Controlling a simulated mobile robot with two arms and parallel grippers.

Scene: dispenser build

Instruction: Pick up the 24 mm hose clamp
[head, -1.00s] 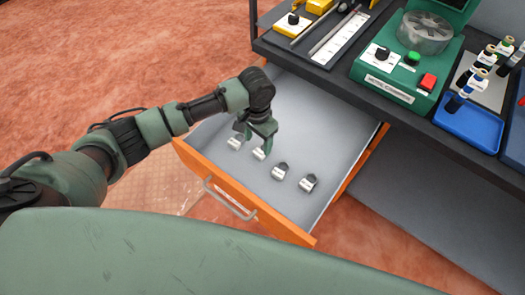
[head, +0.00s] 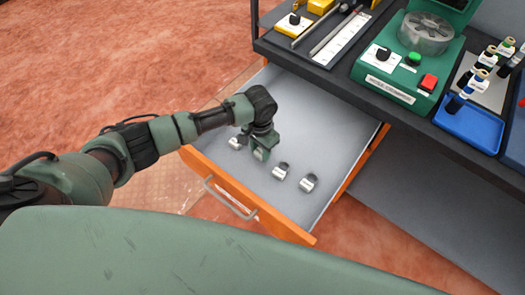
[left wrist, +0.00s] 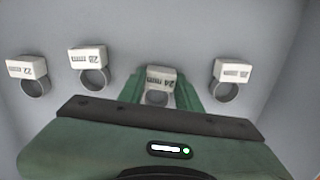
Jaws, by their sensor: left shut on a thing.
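The 24 mm hose clamp (left wrist: 160,76), a grey ring with a white label block, sits between the green fingers of my left gripper (left wrist: 159,94) in the left wrist view. The label reads 24 mm. In the head view my left gripper (head: 262,150) points down into the open drawer, shut on this clamp (head: 260,155), which is mostly hidden by the fingers. The clamp appears at drawer-floor level; I cannot tell whether it is clear of the floor. My right gripper is not in view.
Three other labelled clamps stand in the drawer (head: 335,122): one at its left (head: 237,143) and two to the right (head: 280,171) (head: 308,182). The drawer's orange front (head: 285,227) and the bench edge (head: 330,82) bound the space. The drawer's back and right floor are clear.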

